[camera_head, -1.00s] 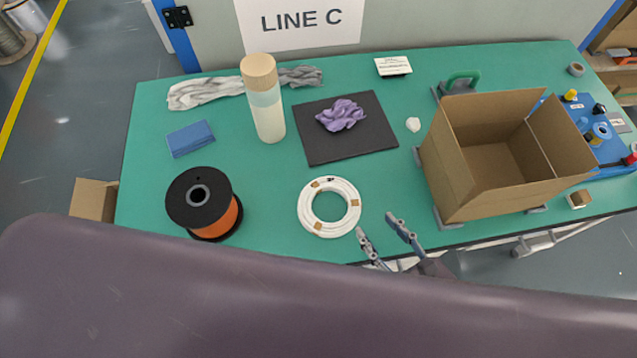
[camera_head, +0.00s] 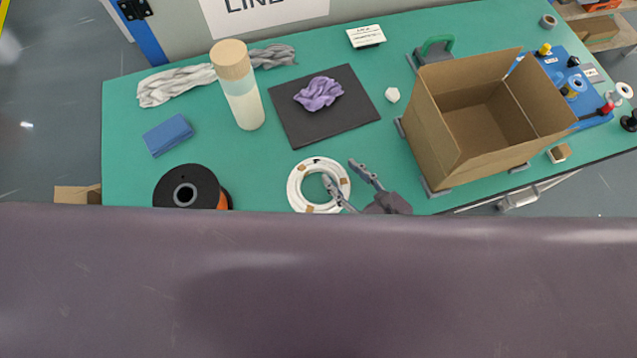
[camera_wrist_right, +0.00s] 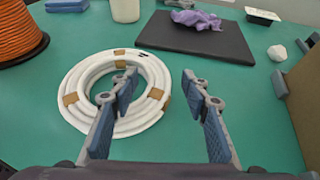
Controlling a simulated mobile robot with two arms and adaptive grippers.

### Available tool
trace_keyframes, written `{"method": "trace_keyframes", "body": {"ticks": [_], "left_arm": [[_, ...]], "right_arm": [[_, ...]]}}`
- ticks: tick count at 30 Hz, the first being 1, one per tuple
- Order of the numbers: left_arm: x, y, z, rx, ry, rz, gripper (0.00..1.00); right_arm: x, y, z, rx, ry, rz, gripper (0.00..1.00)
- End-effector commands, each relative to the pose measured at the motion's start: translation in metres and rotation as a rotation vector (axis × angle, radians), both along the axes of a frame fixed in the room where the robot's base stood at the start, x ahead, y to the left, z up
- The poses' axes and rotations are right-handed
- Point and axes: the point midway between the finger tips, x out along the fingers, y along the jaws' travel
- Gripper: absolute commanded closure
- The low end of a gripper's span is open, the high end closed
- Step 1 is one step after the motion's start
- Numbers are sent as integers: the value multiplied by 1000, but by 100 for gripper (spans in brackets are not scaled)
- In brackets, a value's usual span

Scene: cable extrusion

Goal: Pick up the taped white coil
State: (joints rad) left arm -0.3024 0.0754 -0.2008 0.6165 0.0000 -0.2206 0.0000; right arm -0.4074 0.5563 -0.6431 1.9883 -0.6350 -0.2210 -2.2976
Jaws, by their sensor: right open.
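The white coil (camera_head: 297,182) lies flat on the green table, with brown tape patches around its ring. It also shows in the right wrist view (camera_wrist_right: 84,75), left of centre. My right gripper (camera_head: 341,172) is open and empty at the coil's right side. In the right wrist view my right gripper (camera_wrist_right: 158,78) has its left finger in front of the coil's right part and its right finger over bare table. I cannot tell whether the left finger touches the coil. My left gripper is not in view.
A cardboard box (camera_head: 437,138) stands open at the right. An orange spool with a black flange (camera_head: 170,187) is at the left. A black mat (camera_head: 355,118) with a purple cloth (camera_head: 319,93) lies behind the coil. A bottle (camera_head: 243,105) stands behind left.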

Motion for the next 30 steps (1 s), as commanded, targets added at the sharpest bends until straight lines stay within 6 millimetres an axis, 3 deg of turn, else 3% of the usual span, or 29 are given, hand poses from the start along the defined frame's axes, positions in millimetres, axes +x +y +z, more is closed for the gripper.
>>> {"method": "trace_keyframes", "body": {"ticks": [11,22,30], "left_arm": [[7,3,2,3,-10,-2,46],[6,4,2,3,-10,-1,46],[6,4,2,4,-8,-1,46]], "right_arm": [[8,6,-4,0,0,1,57],[8,6,-5,-1,1,1,98],[8,6,-5,-2,1,1,100]]}}
